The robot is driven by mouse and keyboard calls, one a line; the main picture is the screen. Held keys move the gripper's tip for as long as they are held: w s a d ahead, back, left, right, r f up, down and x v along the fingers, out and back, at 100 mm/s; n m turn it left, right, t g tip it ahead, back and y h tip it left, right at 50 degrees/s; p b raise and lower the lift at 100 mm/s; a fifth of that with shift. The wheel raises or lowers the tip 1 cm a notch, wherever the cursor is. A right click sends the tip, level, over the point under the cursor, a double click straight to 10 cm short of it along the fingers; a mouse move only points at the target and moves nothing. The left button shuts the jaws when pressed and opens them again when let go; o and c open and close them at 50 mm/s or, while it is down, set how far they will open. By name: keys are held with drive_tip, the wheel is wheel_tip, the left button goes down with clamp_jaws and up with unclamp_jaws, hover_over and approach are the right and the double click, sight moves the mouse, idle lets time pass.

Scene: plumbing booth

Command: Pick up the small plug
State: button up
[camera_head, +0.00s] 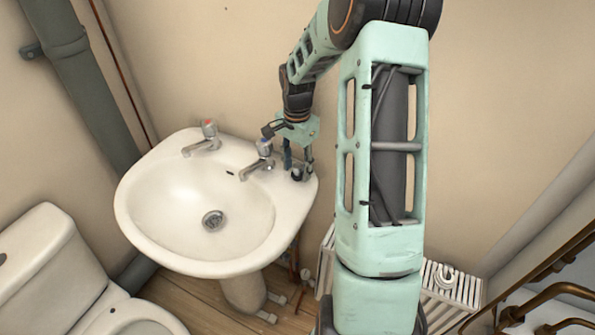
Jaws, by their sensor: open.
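A small dark plug (297,175) sits on the right back corner of the white sink's rim (306,198). My gripper (298,167) points down over that corner with its fingers apart. One finger is to the left of the plug and the other is to its right. The plug shows low between the fingertips. I cannot tell whether either finger touches it.
The blue-marked tap (257,163) stands close to the left of my gripper. The red-marked tap (203,140) is farther left. The sink drain (213,220) is uncovered. A toilet (50,270) is at lower left and a radiator (455,285) at lower right.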

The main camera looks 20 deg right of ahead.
clamp_jaws()
idle(0.3)
drive_tip(key=shift+r, duration=0.2)
